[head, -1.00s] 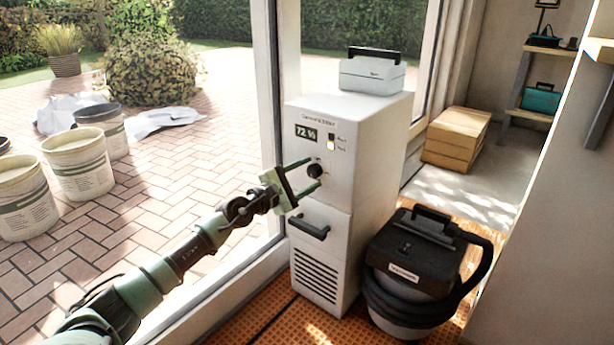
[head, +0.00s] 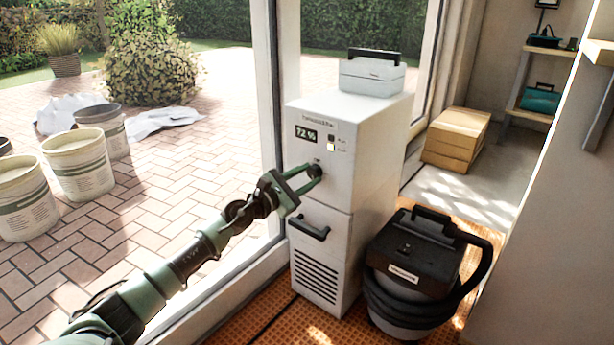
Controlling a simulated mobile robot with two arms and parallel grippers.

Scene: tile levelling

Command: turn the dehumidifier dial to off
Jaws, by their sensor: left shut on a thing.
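The dehumidifier (head: 332,195) is a tall white cabinet standing by the glass door frame. Its front has a lit display (head: 306,133) that appears to read 72 % and a small lit indicator beside the display. The dark round dial (head: 314,172) sits below the display. My left gripper (head: 311,174) reaches in from the left, and its green fingers are shut on the dial. The fingers partly cover the dial, so its pointer setting cannot be read. My right gripper is not in view.
A dark handle (head: 309,228) juts from the cabinet front below the dial. A white case (head: 371,74) sits on top. A black-lidded vacuum (head: 422,262) stands close on the right, on the orange mat (head: 248,318). Several buckets (head: 77,165) stand outside on the paving.

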